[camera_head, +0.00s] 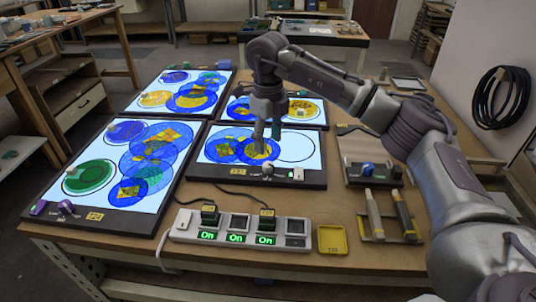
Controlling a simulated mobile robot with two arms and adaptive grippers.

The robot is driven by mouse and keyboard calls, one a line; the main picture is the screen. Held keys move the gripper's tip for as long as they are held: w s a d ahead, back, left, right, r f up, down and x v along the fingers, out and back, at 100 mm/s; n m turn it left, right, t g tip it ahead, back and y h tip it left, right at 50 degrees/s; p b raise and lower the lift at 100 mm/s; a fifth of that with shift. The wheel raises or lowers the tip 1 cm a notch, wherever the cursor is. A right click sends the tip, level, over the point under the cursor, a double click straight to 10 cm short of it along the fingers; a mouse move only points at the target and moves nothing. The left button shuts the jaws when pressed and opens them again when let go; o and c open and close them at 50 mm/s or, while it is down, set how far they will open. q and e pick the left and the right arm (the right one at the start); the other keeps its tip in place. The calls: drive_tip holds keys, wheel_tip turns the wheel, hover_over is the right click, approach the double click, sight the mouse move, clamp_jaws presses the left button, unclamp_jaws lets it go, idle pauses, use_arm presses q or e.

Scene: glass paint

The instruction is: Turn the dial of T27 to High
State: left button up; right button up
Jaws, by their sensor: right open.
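Several light panels with glowing white faces lie on the bench. The near middle light panel (213,165) carries blue and yellow glass discs, and its small yellow tag (236,170) is too small to read with certainty. The dial's setting cannot be read. My right gripper (268,138) points down above this panel, behind the dial in the picture. My left gripper is out of view.
A power strip (240,233) with green "On" displays stands in front. The large left panel (50,205) has a purple knob (38,208). A yellow tray (332,240), a control box with a blue knob (368,169) and tools (404,212) lie at the right.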

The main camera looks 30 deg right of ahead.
wheel_tip(320, 180, up, 4)
drive_tip(key=shift+r, duration=0.15)
idle(0.5)
